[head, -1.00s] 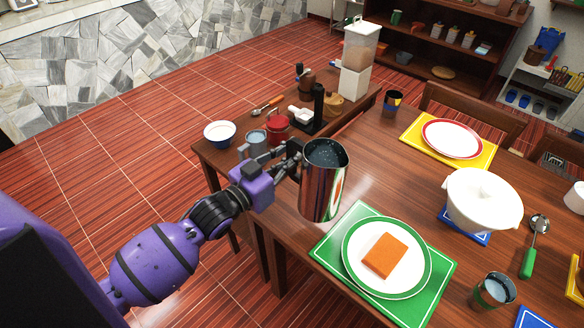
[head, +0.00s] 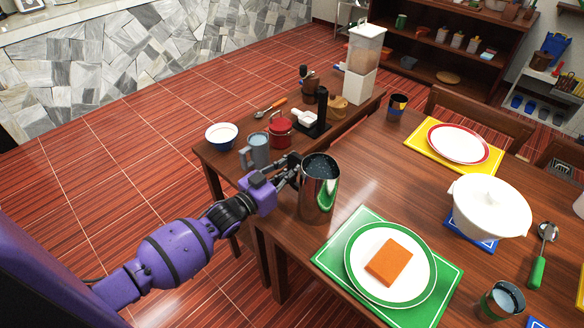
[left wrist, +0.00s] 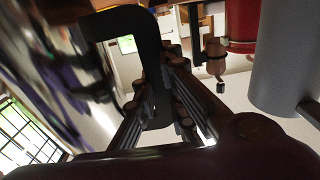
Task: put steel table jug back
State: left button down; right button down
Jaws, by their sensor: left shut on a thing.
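The steel table jug (head: 320,192) is a tall, shiny, upright vessel at the near-left end of the dining table (head: 372,170). My left gripper (head: 291,172) comes from the left and is shut on the jug at its handle side. I cannot tell whether the jug's base touches the table. In the left wrist view the jug's mirror-like wall (left wrist: 50,75) fills the left side, and its dark handle (left wrist: 125,22) runs down between my fingers (left wrist: 160,100). My right gripper is not in view.
A green placemat (head: 350,243) with a plate (head: 356,277) and orange block lies just right of the jug. A side table (head: 225,165) behind holds a grey mug (head: 257,150), red pot (head: 281,132), bowl (head: 221,136) and dispenser (head: 362,68). A white tureen (head: 490,210) stands farther right.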

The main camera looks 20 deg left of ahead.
pick_arm(q)
jog(key=shift+w+r, duration=0.1)
jog(key=shift+r, duration=0.15)
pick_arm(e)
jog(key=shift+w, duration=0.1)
pick_arm(q)
jog(key=c, duration=2.3)
grip_release()
jog(key=shift+f, duration=0.35)
jog(key=o, duration=0.5)
jog(key=shift+r, duration=0.1)
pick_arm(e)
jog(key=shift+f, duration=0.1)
